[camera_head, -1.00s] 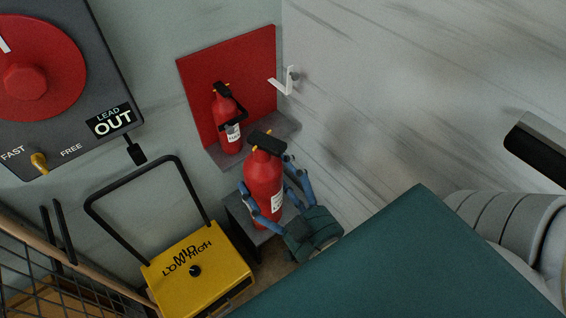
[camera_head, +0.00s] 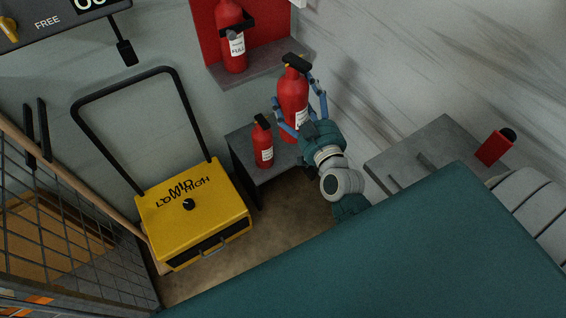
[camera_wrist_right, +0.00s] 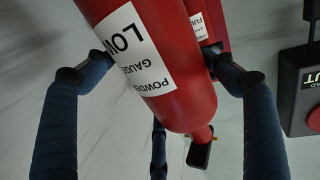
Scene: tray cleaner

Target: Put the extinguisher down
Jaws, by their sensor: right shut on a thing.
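My right gripper (camera_head: 297,98) is shut on a red fire extinguisher (camera_head: 292,92) with a black top. It is upright, its body between the blue fingers. In the right wrist view the held extinguisher (camera_wrist_right: 185,85) fills the middle, its label reading "LOW" upside down. In the head view its base is over or at the back right of a low grey stand (camera_head: 242,168). I cannot tell whether it touches. A smaller-looking red extinguisher (camera_head: 263,150) stands on this stand, left of the held one. My left gripper is not in view.
An extinguisher (camera_head: 231,20) labelled "FULL" sits on the wall ledge (camera_head: 262,72) before a red panel. A yellow machine (camera_head: 195,218) with a black handle stands left of the stand. A grey cabinet (camera_head: 440,140) with a red object (camera_head: 495,148) is at right.

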